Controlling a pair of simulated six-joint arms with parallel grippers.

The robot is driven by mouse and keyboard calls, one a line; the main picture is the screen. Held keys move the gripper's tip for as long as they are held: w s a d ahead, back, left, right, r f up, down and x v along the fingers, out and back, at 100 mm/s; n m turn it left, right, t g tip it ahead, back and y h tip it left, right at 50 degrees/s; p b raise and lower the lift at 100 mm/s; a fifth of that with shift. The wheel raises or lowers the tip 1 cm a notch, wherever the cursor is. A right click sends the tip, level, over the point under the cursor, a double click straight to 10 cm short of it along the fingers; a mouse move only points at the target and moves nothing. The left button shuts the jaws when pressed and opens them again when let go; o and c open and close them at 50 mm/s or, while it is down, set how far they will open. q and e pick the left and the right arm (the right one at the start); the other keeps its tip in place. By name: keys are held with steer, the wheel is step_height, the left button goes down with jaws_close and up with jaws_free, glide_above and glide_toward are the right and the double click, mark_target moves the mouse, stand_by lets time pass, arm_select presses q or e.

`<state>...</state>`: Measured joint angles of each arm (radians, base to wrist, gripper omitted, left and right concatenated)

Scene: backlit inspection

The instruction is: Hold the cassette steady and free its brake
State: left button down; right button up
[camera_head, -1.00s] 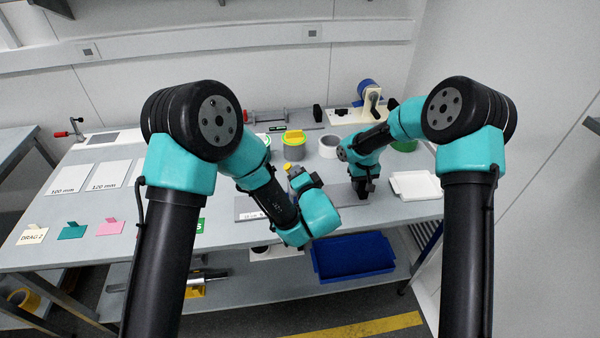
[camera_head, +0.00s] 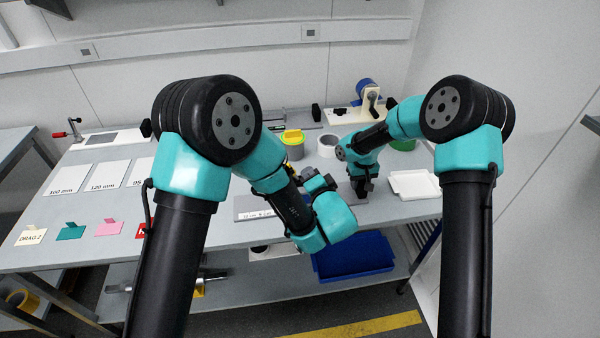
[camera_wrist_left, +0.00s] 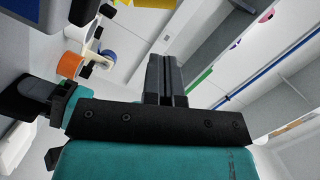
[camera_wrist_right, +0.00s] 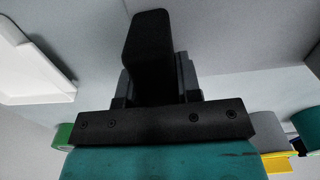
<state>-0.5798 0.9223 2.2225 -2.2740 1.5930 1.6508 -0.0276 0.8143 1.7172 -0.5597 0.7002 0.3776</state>
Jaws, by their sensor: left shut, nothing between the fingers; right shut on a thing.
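My right gripper (camera_head: 361,181) is low over the right part of the table, shut on a black block (camera_wrist_right: 149,48). In the right wrist view the block stands up between the fingers and hides part of them. Whether it belongs to the cassette I cannot tell; no brake can be made out. My left gripper (camera_head: 316,183) is to the left of the right one, apart from it. In the left wrist view its fingers (camera_wrist_left: 166,80) are together and empty. A grey drum with a yellow top (camera_head: 294,150) stands on the table behind the left gripper.
A white ring (camera_head: 328,146) and a dispenser with a blue roll (camera_head: 366,90) stand at the back. A white tray (camera_head: 413,184) lies right of my right gripper. A labelled grey plate (camera_head: 247,207) lies near the front edge. A blue bin (camera_head: 350,262) is below the table.

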steer(key=shift+f, duration=0.1)
arm_select(q)
steer(key=v, duration=0.8)
steer(key=shift+s, duration=0.35)
steer(key=shift+r, duration=0.15)
arm_select(e)
steer(key=o, duration=1.1)
step_height(320, 180, up, 12)
steer(key=shift+r, duration=0.1)
